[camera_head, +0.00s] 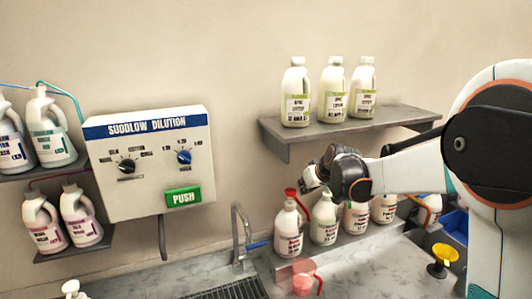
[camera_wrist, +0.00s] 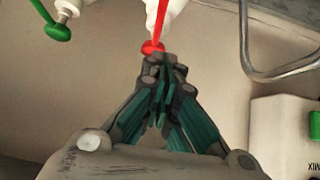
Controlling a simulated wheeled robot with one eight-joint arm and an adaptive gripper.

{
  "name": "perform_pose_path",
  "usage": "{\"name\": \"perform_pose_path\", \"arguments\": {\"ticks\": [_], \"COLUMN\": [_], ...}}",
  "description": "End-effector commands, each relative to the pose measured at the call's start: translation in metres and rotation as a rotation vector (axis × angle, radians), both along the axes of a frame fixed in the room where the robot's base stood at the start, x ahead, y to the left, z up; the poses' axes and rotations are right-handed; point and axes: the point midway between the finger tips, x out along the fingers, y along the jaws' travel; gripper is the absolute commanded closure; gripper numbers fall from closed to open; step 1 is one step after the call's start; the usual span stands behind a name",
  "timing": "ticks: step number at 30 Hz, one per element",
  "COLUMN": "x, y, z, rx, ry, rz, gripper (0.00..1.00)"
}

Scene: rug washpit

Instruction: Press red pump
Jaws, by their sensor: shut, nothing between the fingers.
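The red pump (camera_head: 290,192) tops the leftmost white jug (camera_head: 288,233) in the row on the low shelf. In the wrist view the red pump (camera_wrist: 152,47) shows just beyond my fingertips, with a white bottle neck behind it. My gripper (camera_head: 304,186) is shut and empty, close beside the pump head and about level with it. In the wrist view its closed fingers (camera_wrist: 166,62) point at the red pump and partly overlap it. I cannot tell whether they touch.
A green pump (camera_wrist: 58,32) is nearby at left in the wrist view. More jugs (camera_head: 324,222) stand right of the red-pump jug. A shelf (camera_head: 350,126) with three bottles hangs above my gripper.

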Motion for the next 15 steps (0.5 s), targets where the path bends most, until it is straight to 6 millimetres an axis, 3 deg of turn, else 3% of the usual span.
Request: {"name": "perform_pose_path", "arguments": {"ticks": [1, 10, 15], "x": [-0.018, -0.124, -0.186], "y": [0.001, 0.002, 0.001], "z": [-0.01, -0.031, -0.056], "rx": [-0.002, -0.005, -0.009], "ry": [0.007, 0.053, 0.076], "rz": [-0.007, -0.074, -0.114], "gripper": [1.0, 1.0, 1.0]}}
